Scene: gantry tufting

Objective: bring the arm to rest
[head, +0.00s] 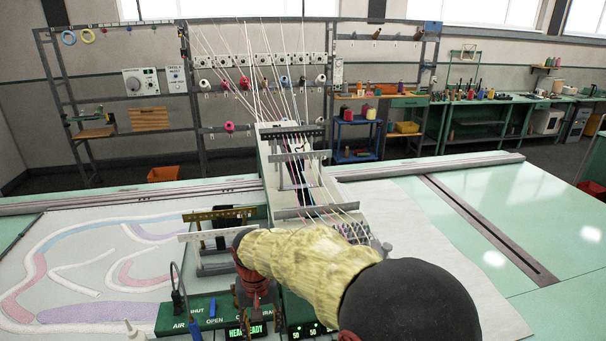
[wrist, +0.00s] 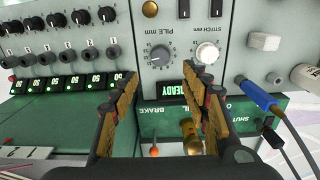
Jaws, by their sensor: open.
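My arm reaches forward in the head view, its forearm in a yellow sleeve (head: 310,262) with a dark joint at the near end. My gripper (wrist: 165,84) is open in the wrist view, with two orange-brown and black fingers apart and nothing between them. It is in front of the grey control panel (wrist: 234,62) of the tufting head. A pile knob (wrist: 160,54) and a stitch knob (wrist: 207,52) show just beyond the fingertips. A green display (wrist: 177,91) reading READY is partly hidden by the right finger. Any contact with the panel cannot be told.
A blue plug with a cable (wrist: 256,96) is at the panel's right. In the head view, yarn strands run from the rack to the gantry head (head: 275,158). A patterned cloth (head: 95,262) lies left. The green table (head: 540,215) is clear at right.

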